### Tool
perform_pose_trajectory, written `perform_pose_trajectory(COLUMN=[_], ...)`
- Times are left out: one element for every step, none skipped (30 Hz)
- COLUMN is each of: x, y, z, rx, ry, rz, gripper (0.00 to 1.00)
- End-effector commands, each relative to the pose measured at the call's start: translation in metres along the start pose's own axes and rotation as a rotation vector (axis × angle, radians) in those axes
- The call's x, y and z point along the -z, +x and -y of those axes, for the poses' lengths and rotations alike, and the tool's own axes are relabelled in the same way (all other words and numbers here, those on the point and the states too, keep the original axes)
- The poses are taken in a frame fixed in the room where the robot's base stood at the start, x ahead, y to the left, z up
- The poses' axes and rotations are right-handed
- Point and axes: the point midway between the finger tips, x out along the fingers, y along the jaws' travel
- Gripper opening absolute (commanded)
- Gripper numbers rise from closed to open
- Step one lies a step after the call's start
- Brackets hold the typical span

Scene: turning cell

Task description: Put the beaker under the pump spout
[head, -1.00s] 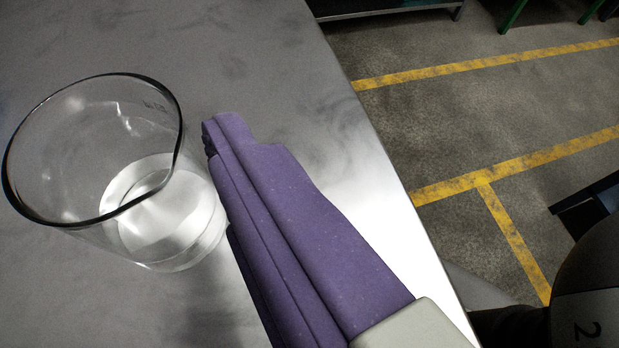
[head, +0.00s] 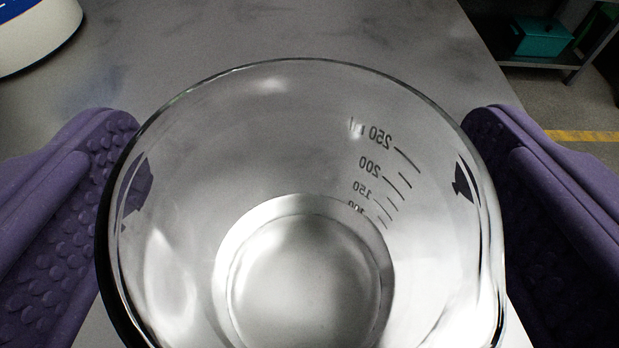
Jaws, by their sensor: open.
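A clear glass beaker (head: 300,165) stands upright on the grey metal table and fills the middle of the head view. Its graduation marks up to 250 show on the right of its wall. It looks empty. My gripper (head: 303,190) is open around the beaker, with one purple, studded finger on each side. A narrow gap seems to show between each finger and the glass; I cannot tell whether either one touches. No pump spout shows.
The grey table (head: 330,28) is clear behind the beaker. A white and blue rounded object (head: 35,35) stands at the upper left. The table's right edge drops to a floor with a yellow line (head: 580,136). A teal box (head: 541,37) sits on a shelf beyond.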

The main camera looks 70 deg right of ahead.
Motion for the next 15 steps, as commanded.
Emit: perform_pose_trajectory(x=[-0.0020, -0.0014, -0.0008, -0.0003, 0.0002, 0.0008, 0.0011, 0.0013, 0.0014, 0.0015, 0.0015, 0.0015, 0.0015, 0.0014, 0.0014], y=[0.0076, 0.0106, 0.0132, 0.0142, 0.0147, 0.0148, 0.0146, 0.0144, 0.0143, 0.0143, 0.0142, 0.0142, 0.0142, 0.0141, 0.0141], z=[-0.0002, -0.0004, -0.0002, 0.0000, 0.0002, 0.0003, 0.0004, 0.0004, 0.0004, 0.0004, 0.0004, 0.0004, 0.0004, 0.0004, 0.0004], rx=[-0.002, -0.002, -0.001, 0.000, 0.001, 0.001, 0.001, 0.001, 0.001, 0.001, 0.001, 0.001, 0.001, 0.001, 0.001], ry=[0.002, 0.002, 0.002, 0.002, 0.001, 0.001, 0.001, 0.001, 0.001, 0.001, 0.001, 0.001, 0.001, 0.001, 0.001], rz=[-0.001, -0.001, -0.001, 0.000, 0.000, 0.000, 0.000, 0.000, 0.000, 0.000, 0.000, 0.000, 0.000, 0.000, 0.000], gripper=[1.00, 1.00, 1.00, 1.00, 1.00, 1.00, 1.00, 1.00, 1.00, 1.00, 0.95, 0.86, 0.79, 0.72, 0.63])
